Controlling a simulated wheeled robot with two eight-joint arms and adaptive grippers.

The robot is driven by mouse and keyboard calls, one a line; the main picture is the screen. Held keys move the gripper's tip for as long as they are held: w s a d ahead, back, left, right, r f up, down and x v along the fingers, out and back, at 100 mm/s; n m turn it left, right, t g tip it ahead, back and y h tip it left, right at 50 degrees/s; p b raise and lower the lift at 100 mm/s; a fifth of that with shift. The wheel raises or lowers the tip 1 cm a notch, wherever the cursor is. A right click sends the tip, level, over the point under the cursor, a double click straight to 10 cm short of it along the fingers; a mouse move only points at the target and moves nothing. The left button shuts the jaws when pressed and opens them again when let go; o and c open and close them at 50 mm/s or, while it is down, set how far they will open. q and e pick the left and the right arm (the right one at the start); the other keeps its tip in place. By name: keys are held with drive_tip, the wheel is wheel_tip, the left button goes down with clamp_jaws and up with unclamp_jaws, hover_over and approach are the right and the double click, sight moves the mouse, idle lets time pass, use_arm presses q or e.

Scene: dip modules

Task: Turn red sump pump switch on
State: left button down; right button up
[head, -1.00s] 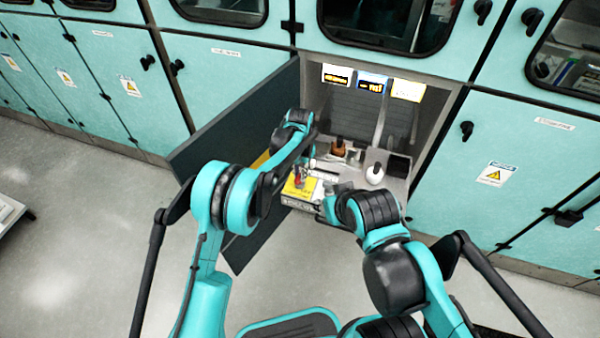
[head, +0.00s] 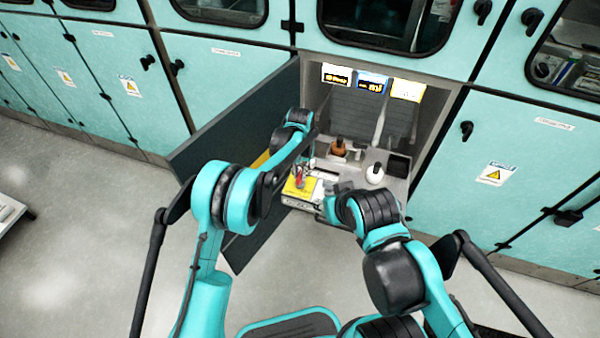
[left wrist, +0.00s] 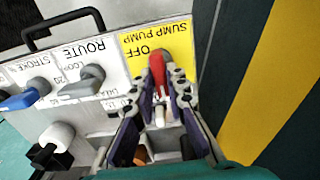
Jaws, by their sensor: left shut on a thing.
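The red sump pump switch (head: 299,181) stands on a yellow plate (head: 291,190) low in the open cabinet bay. In the left wrist view the red switch handle (left wrist: 157,69) rises beside the word OFF on the yellow SUMP PUMP label (left wrist: 178,36). My left gripper (left wrist: 164,88) is shut on the red handle, with its purple-and-grey fingers on both sides. In the head view my left gripper (head: 304,169) is small, at the switch. My right gripper (head: 329,206) is near the panel's front right edge, partly hidden by its own arm; its jaws are unclear.
Grey ROUTE (left wrist: 88,78) and blue STROKE (left wrist: 25,97) knobs sit beside the switch. A white knob (head: 375,173) and a brown one (head: 338,147) stand further back. The open dark door (head: 228,125) borders the bay at left. Three lit displays hang above.

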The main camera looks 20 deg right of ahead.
sight(300, 175)
use_arm(q)
drive_tip(key=c, duration=1.5)
unclamp_jaws()
drive_tip(key=shift+c, duration=0.2)
drive_tip(key=shift+r, duration=0.1)
wheel_tip(300, 175, up, 12)
